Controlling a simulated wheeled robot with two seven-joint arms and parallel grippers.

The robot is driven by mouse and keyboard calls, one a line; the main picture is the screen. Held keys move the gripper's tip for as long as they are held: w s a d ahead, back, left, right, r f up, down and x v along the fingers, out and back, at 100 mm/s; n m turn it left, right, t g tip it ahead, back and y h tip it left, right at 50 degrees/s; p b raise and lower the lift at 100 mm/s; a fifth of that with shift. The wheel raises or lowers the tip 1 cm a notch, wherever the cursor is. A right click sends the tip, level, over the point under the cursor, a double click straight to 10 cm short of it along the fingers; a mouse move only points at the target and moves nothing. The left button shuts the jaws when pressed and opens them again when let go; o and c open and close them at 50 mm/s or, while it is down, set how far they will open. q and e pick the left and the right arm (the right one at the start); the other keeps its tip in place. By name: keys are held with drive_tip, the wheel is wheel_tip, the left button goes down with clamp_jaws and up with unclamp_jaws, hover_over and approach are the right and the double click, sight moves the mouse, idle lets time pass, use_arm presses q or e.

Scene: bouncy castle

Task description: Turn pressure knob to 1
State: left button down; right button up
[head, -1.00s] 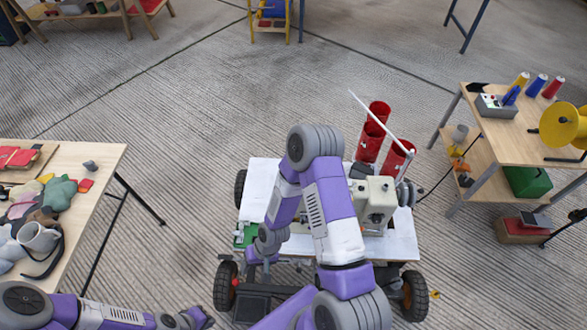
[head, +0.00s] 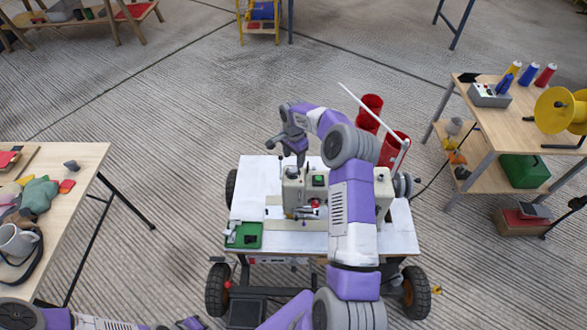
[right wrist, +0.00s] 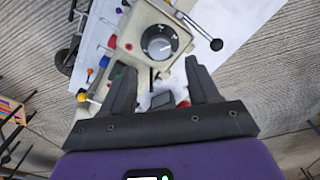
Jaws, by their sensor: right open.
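The digits are too small to read surely. My right gripper (right wrist: 157,68) is open and empty, its two dark fingers pointing toward the knob and apart from it. In the head view my right gripper (head: 287,150) hangs above the far left end of the sewing machine (head: 310,195), and I cannot make out the knob there. My left gripper (head: 190,323) barely shows at the bottom edge; its jaws are unclear.
The machine stands on a white-topped wheeled cart (head: 262,180). A green tray (head: 243,236) lies at its front left. Red cones (head: 367,110) and a slanting white rod stand behind right. A cluttered table (head: 70,165) is on the left, a spool table (head: 510,130) on the right.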

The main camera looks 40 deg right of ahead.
sight(293, 169)
wheel_tip(293, 169, down, 6)
drive_tip(key=shift+f+b, duration=0.1)
drive_tip(key=shift+b, duration=0.4)
drive_tip(key=shift+c, duration=0.3)
drive_tip(key=c, duration=1)
